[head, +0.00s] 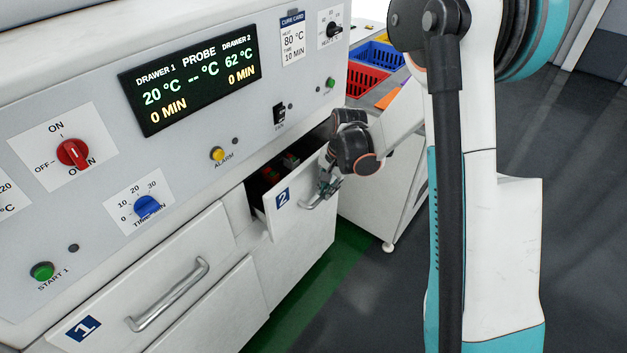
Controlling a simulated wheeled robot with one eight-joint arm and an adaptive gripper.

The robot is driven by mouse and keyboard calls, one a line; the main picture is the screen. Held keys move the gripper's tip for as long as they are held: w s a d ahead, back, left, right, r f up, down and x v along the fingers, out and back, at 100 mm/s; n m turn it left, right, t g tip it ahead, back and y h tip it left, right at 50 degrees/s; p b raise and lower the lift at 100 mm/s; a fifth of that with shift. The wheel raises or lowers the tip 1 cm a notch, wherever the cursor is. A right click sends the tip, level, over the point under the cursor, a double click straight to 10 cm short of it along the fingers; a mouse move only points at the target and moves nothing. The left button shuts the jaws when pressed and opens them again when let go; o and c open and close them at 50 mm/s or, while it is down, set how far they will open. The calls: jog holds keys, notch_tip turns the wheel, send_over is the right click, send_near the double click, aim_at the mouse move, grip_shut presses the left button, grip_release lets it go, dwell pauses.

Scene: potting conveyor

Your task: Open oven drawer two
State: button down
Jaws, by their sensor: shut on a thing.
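Oven drawer two (275,222), a white front with a blue "2" label, stands pulled partly out of the oven's face. Dark space and some small red items show inside it behind the front. Its metal handle (310,204) is on the right part of the front. My gripper (326,188) is shut on this handle, with my wrist just above and to the right. The fingertips are small and partly hidden, so the exact hold is hard to make out.
Drawer 1 (120,290), with its own handle (170,297), is shut at lower left. The control panel (110,165) is above. A side table with a red crate (363,80) and a blue crate (381,56) stands behind. Dark floor (385,300) is clear.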

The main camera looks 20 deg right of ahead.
jog(key=s+d+b, duration=0.1)
jog(key=s+d, duration=1)
jog(key=s, duration=0.4)
jog(key=shift+s, duration=0.1)
jog(key=c, duration=1.7)
grip_release()
jog(key=shift+o, duration=0.2)
notch_tip(320, 180, up, 12)
jog(key=s+d, duration=0.1)
jog(key=s, duration=0.1)
jog(key=shift+d, duration=0.2)
jog(key=shift+w+f, duration=0.1)
